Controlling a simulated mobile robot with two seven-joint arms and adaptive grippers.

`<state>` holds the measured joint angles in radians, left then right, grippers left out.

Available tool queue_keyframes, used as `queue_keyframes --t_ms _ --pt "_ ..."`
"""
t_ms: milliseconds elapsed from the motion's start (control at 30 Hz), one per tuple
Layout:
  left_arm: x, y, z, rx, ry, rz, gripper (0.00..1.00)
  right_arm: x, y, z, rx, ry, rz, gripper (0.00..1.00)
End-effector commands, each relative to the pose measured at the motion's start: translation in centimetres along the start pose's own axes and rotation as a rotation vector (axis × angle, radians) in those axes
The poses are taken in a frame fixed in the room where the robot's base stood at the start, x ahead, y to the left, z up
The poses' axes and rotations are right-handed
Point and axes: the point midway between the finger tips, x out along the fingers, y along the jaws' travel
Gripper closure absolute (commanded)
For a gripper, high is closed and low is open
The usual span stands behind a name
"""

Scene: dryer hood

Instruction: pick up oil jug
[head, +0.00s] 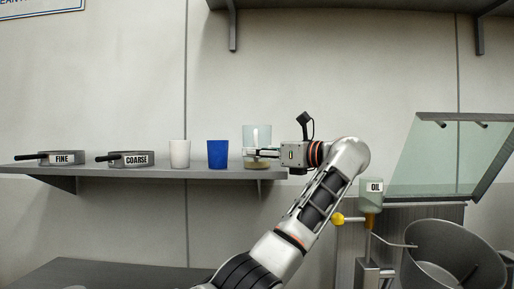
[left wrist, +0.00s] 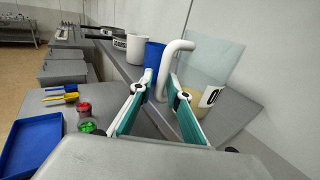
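The oil jug (head: 257,133) is a clear, tall jug with a little yellowish liquid at the bottom. It stands upright on the wall shelf, at the right end of a row. In the left wrist view the jug (left wrist: 217,62) shows a partly visible label and a white hooked handle (left wrist: 181,46). My left gripper (head: 262,153) is at the jug from the right in the head view. In the left wrist view its fingers (left wrist: 163,88) are apart, with the lower handle between them and gaps seen beside it. My right gripper is not in view.
A blue cup (head: 217,154), a white cup (head: 180,153) and sieves labelled COARSE (head: 131,159) and FINE (head: 62,158) share the shelf (head: 150,171). An OIL-labelled container (head: 371,195), a round drum (head: 450,255) and a tilted glass hood (head: 450,155) stand right.

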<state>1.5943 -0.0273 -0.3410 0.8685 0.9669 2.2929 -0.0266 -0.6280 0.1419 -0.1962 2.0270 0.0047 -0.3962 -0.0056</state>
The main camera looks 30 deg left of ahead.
Motion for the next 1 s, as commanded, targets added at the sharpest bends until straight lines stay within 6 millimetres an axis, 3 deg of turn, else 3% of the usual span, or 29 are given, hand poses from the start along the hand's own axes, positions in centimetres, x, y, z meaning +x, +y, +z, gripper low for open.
queue_keyframes --t_ms 100,200,667,833,1000 --pt "0.0 0.0 0.0 0.000 0.000 0.000 0.83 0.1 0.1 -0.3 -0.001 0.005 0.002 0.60" --pt "0.0 0.0 0.0 0.000 0.000 0.000 1.00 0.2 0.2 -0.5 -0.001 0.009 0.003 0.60" --pt "-0.1 0.0 0.5 -0.002 -0.001 0.001 1.00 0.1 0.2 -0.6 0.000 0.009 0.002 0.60" --pt "-0.1 0.1 2.2 -0.003 0.000 0.000 1.00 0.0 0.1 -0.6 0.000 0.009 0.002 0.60" --pt "-0.1 0.2 5.9 -0.005 -0.001 0.000 1.00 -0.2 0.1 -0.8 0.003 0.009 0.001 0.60"
